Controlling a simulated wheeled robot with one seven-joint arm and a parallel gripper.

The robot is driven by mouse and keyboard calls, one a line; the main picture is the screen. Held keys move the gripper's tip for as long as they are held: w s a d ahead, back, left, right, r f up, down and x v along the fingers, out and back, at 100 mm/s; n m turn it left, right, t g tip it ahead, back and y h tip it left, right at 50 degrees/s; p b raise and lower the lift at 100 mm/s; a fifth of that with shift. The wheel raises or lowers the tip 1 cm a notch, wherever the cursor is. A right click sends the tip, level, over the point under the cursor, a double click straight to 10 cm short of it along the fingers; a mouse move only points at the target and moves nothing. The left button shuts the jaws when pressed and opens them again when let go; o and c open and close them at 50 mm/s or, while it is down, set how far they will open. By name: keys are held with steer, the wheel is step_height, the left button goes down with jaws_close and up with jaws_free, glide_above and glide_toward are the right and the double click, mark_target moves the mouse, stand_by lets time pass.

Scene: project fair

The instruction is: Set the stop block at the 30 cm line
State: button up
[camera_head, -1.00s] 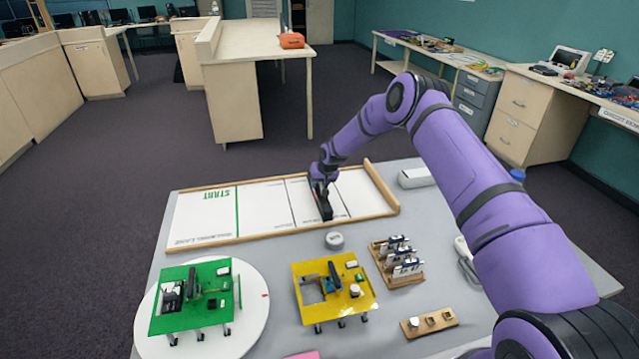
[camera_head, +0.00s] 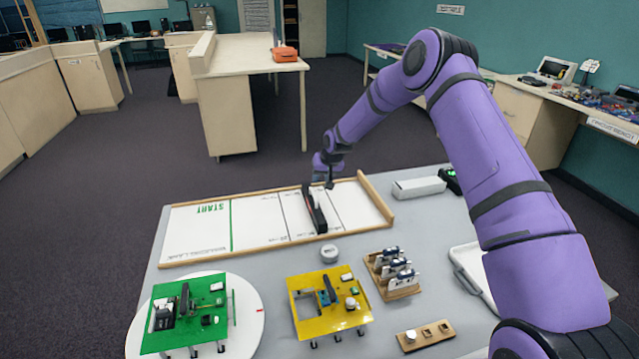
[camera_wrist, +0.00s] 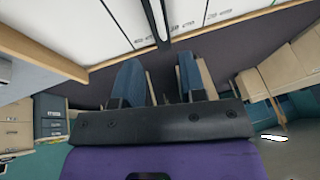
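The stop block (camera_head: 319,220) is a dark bar lying across the white track board (camera_head: 256,213), between two thin black lines in its right half. It also shows in the wrist view (camera_wrist: 157,14), running away between printed labels; one beside it (camera_wrist: 183,23) seems to read 30 cm. I cannot tell exactly how the block's edge meets that line. My gripper (camera_head: 325,181) is raised by the block's far end. In the wrist view my gripper (camera_wrist: 160,75) has its blue fingers apart with nothing between them; the block is beyond the fingertips.
The track has a wooden rim (camera_head: 376,200). In front stand a round grey piece (camera_head: 330,253), a yellow vehicle (camera_head: 345,315), a green vehicle (camera_head: 170,330) on a white disc, and a wooden rack (camera_head: 400,287). A white box (camera_head: 419,187) lies right of the track.

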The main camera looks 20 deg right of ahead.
steer(key=s+r+h, duration=0.1)
steer(key=s+r, duration=0.4)
steer(key=r, duration=0.4)
steer(key=s+d+r+n, duration=0.1)
steer(key=s+r, duration=0.4)
steer(key=r, duration=0.4)
steer(key=s+r+h, duration=0.1)
steer(key=s+r, duration=0.4)
steer(key=r, duration=0.4)
steer(key=s+d+r, duration=0.1)
steer(key=s+r, duration=0.5)
steer(key=s, duration=0.3)
steer(key=s+d+r, duration=0.1)
steer(key=s+r, duration=0.4)
steer(key=s, duration=0.3)
steer(key=s+d, duration=0.1)
steer(key=s, duration=2.5)
steer(key=shift+d+r+m+t, duration=0.3)
steer(key=shift+d, duration=0.1)
